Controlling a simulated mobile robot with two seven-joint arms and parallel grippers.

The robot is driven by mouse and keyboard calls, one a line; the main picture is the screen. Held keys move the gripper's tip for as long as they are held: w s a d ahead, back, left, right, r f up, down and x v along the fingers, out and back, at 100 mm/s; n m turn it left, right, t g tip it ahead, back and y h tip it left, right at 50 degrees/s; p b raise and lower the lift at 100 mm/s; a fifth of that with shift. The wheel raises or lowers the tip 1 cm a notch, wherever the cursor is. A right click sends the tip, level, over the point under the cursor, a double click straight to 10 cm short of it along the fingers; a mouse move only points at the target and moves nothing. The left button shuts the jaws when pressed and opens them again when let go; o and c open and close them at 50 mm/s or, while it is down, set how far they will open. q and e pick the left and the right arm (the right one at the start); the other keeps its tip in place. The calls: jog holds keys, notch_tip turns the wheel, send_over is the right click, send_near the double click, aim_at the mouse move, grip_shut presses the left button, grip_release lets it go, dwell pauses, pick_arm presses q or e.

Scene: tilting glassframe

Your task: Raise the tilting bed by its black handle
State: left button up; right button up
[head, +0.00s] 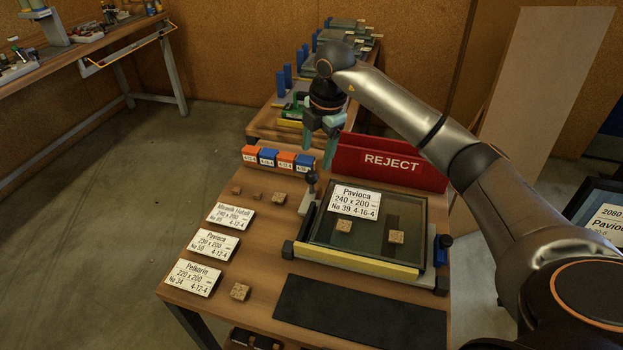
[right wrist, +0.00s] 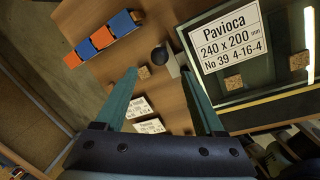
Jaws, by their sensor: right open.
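The tilting bed (head: 432,262) lies flat on the wooden table, with a dark glass pane (head: 372,248) and a white Pavioca label on it. The black handle (head: 311,178), a round knob on a short stem, stands at the bed's left back corner. My right gripper (head: 320,152) is open and empty, in the air above and behind the handle, fingers pointing down. In the right wrist view, the handle knob (right wrist: 159,54) shows between the tips of the gripper's fingers (right wrist: 156,66), apart from them. My left gripper is not in view.
A red REJECT bin (head: 392,163) stands behind the bed, close to my right arm. Orange and blue blocks (head: 278,158) sit at the back left. Labels and small cork pieces (head: 240,291) lie left of the bed. A dark mat (head: 360,312) lies in front.

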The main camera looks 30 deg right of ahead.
aim_at(312, 173)
jog(key=f, duration=0.3)
jog(key=w+f, duration=0.1)
jog(key=f, duration=0.2)
jog(key=w+f, duration=0.1)
jog(key=f, duration=0.2)
jog(key=shift+f, duration=0.25)
jog(key=shift+c, duration=0.2)
grip_shut()
dwell(0.8)
